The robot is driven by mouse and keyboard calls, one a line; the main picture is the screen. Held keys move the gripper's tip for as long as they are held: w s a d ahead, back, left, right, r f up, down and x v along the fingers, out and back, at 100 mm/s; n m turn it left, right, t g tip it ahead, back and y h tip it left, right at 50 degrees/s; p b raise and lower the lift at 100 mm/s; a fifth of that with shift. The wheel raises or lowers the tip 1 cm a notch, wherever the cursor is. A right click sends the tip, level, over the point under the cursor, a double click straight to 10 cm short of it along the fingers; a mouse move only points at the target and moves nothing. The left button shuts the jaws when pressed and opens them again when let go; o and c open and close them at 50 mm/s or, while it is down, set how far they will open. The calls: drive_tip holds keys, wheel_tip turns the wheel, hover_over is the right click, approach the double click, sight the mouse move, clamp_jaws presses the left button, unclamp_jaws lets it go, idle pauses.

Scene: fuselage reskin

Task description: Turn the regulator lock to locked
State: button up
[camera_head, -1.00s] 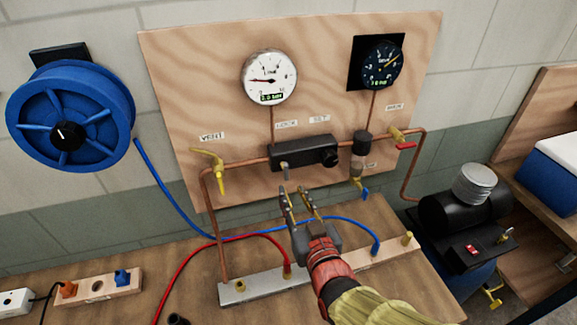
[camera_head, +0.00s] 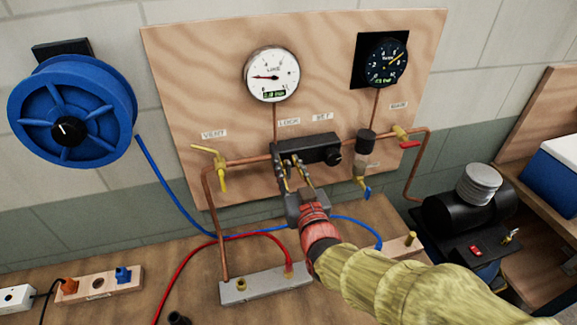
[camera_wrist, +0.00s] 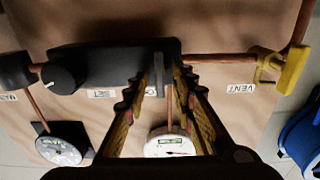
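The black regulator block (camera_head: 308,150) is mounted on the copper pipe, under the LOCK (camera_head: 288,122) and SET labels. It also shows upside down in the wrist view (camera_wrist: 110,62). My gripper (camera_head: 288,165) is at that end. Its two fingers are apart, with the lever showing between the fingertips (camera_wrist: 166,72), closer to the left one in the wrist view. I cannot tell whether a finger touches it. In the head view my fingers mostly hide the lever.
The round set knob (camera_head: 333,157) is at the block's right end. The yellow vent valve (camera_head: 222,171) is left, the red-handled main valve (camera_head: 408,143) right, and a blue-handled drain valve (camera_head: 365,190) below. A white gauge (camera_head: 272,75) hangs above. Red and blue hoses cross the bench.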

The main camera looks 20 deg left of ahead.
clamp_jaws()
idle(0.4)
drive_tip(key=shift+s+f+n+b, duration=0.1)
drive_tip(key=shift+f+n+b, duration=0.05)
drive_tip(key=shift+n+b, duration=0.55)
drive_tip(key=n+b, duration=0.2)
drive_tip(key=n, duration=0.1)
drive_tip(key=shift+s+a+f+b, duration=0.1)
drive_tip(key=shift+a+b, duration=0.1)
drive_tip(key=shift+b, duration=0.15)
drive_tip(key=n+b, duration=0.1)
drive_tip(key=n, duration=0.3)
drive_tip(key=n+b, duration=0.2)
drive_tip(key=n, duration=0.2)
drive_tip(key=f+n+b, duration=0.1)
drive_tip(key=n, duration=0.4)
drive_tip(key=shift+s+a+b, duration=0.2)
drive_tip(key=shift+a+b, duration=0.05)
drive_tip(key=shift+b, duration=0.15)
drive_tip(key=shift+r+n, duration=0.1)
drive_tip(key=shift+n, duration=0.3)
